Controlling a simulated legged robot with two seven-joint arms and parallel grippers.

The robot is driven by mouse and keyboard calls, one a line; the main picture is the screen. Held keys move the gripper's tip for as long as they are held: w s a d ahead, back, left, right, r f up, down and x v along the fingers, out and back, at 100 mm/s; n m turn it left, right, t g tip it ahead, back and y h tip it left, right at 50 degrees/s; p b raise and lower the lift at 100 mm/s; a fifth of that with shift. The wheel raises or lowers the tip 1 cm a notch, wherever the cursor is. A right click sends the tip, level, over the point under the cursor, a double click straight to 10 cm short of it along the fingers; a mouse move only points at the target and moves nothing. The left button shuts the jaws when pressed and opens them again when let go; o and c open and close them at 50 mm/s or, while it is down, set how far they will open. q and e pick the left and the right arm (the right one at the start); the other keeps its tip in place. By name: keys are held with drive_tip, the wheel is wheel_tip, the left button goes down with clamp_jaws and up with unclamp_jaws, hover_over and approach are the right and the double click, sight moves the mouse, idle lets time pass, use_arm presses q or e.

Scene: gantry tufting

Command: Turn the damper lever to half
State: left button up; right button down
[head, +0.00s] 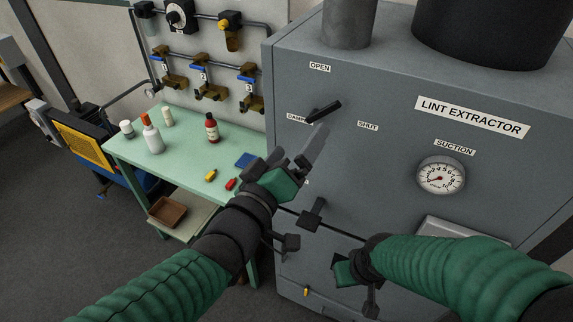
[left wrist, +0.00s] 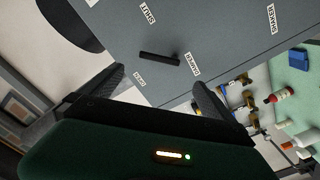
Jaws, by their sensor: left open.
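The damper lever (head: 325,111) is a black bar on the front of the grey lint extractor. In the head view it points up and right, between the OPEN label (head: 320,68) and the SHUT label (head: 368,126); the DAMPER label (head: 297,118) is at its left. My left gripper (head: 299,144) is open and empty, just below and left of the lever in the picture. In the left wrist view the lever (left wrist: 158,58) lies ahead, between the spread fingers (left wrist: 158,80), with no contact visible. My right gripper (head: 345,270) is low before the extractor; its fingers are unclear.
A pressure gauge (head: 441,176) sits on the panel right of the lever. A green table (head: 180,150) with bottles stands at the left, under wall valves (head: 208,76). Dark handle-like parts (head: 312,212) are low on the extractor front. The panel around the lever is clear.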

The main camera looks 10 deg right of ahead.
use_arm(q)
drive_tip(key=v, duration=0.3)
drive_tip(key=shift+s+a, duration=0.25)
drive_tip(key=shift+a, duration=0.1)
drive_tip(key=shift+d, duration=0.15)
